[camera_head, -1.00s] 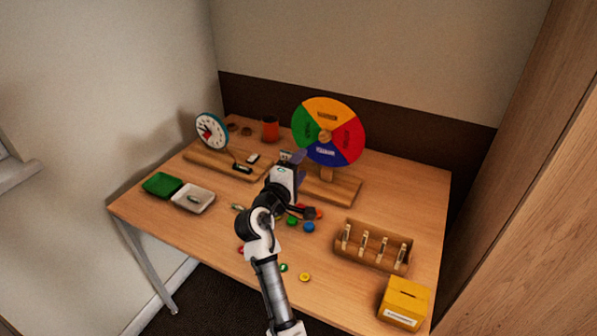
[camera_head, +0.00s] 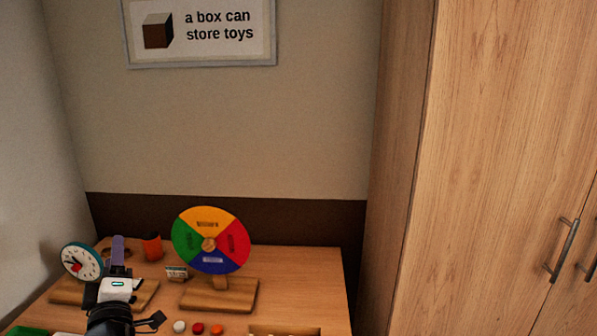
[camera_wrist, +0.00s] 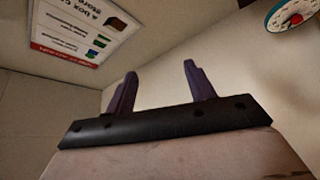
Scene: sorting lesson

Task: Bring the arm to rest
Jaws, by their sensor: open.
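My gripper (camera_head: 118,250) is raised in front of the left part of the table in the head view, pointing up. In the wrist view my gripper (camera_wrist: 160,85) shows two dark purple fingers spread well apart with nothing between them. In the head view my wrist hides part of the wooden base of the clock (camera_head: 81,261). The rest of my arm runs out of the bottom of the picture.
A colour wheel (camera_head: 209,241) stands on the wooden table (camera_head: 298,283), with an orange cup (camera_head: 153,247) behind left. Several coloured discs lie near the front. A tall cupboard (camera_head: 500,150) stands at the right. A poster (camera_wrist: 75,27) hangs on the wall.

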